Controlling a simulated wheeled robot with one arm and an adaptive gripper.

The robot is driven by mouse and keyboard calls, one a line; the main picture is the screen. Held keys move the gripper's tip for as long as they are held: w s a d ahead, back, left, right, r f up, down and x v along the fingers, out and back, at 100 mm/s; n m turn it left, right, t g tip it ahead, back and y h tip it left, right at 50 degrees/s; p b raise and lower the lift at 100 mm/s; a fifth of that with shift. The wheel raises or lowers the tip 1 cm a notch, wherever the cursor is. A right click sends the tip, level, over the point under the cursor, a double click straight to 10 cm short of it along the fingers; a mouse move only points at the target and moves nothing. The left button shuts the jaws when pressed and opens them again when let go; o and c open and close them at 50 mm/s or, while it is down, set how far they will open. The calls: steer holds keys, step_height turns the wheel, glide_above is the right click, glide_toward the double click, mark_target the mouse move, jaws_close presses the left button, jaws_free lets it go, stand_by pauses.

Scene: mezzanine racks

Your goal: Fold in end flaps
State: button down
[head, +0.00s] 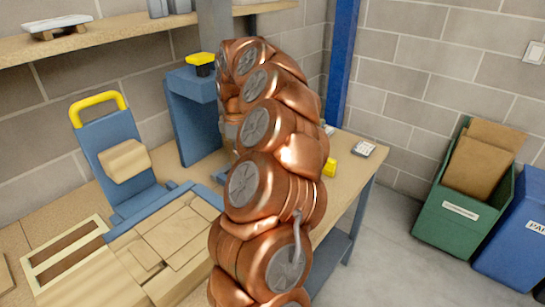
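A tan cardboard carton (178,235) sits at the lower left of the head view on the bench, beside blue framing. Several flat panels and a small dark gap show on its top. I cannot tell which panels are end flaps or how far they are folded. My copper-coloured arm rises through the middle of the view, to the right of the carton, and bends over near the top. The far end of the arm is hidden behind its own links, so my gripper does not show. Nothing of mine visibly touches the carton's visible top.
A blue plate with a yellow handle (97,104) and tan block (125,160) stands behind the carton. A slotted cream frame (66,254) lies left. Green (460,212) and blue bins (518,240) stand right; floor before them is clear.

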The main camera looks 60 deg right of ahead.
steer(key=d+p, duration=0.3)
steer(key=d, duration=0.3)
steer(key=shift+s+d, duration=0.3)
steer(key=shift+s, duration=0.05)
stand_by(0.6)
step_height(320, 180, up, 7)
steer(key=p, duration=0.3)
stand_by(0.7)
